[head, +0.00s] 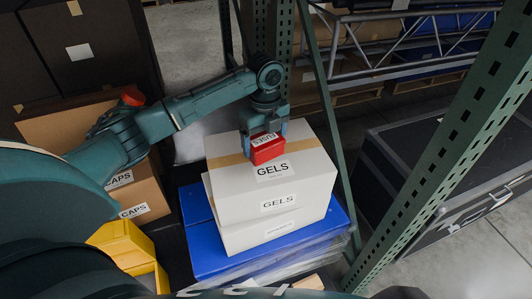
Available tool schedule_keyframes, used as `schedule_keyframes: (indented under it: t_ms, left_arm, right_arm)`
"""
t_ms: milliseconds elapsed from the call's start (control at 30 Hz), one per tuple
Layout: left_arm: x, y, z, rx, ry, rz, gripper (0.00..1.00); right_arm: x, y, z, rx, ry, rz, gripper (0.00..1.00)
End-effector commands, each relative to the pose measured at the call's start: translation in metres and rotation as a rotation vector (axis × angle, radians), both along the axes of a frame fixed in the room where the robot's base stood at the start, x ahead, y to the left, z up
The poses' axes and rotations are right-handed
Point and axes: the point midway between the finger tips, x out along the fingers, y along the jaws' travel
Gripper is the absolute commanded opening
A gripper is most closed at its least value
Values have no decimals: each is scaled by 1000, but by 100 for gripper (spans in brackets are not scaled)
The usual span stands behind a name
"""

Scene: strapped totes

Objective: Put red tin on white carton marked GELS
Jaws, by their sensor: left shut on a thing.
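The red tin (268,154), with a white label, is held between the fingers of my left gripper (264,132). The tin is right at the top of the upper white carton marked GELS (305,165); I cannot tell whether it touches the carton. A second white carton marked GELS (250,228) lies under the upper one. Part of the tin is hidden by the gripper fingers. My right gripper is not in view.
The cartons stand on a blue tote (208,252). Brown cartons marked CAPS (143,195) and a yellow bin (126,243) are at the left. A green perforated rack post (450,140) rises at the right, with a dark case (400,150) beyond it.

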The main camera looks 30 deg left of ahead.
Motion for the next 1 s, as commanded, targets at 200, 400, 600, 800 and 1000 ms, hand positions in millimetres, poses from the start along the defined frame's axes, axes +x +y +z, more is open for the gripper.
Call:
schedule_keyframes:
  t_ms: [200,400,600,800,1000]
  left_arm:
    - [14,10,16,-8,-10,-179,53]
    - [15,12,-3,-11,-6,-219,53]
    - [15,12,-37,-11,-8,-218,53]
    - [15,11,-53,-11,-8,-218,53]
    - [15,11,-79,-12,-9,-218,53]
  right_arm:
    - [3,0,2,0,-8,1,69]
    - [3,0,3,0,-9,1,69]
    - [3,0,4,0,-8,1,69]
    - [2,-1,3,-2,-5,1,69]
    - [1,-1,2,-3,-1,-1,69]
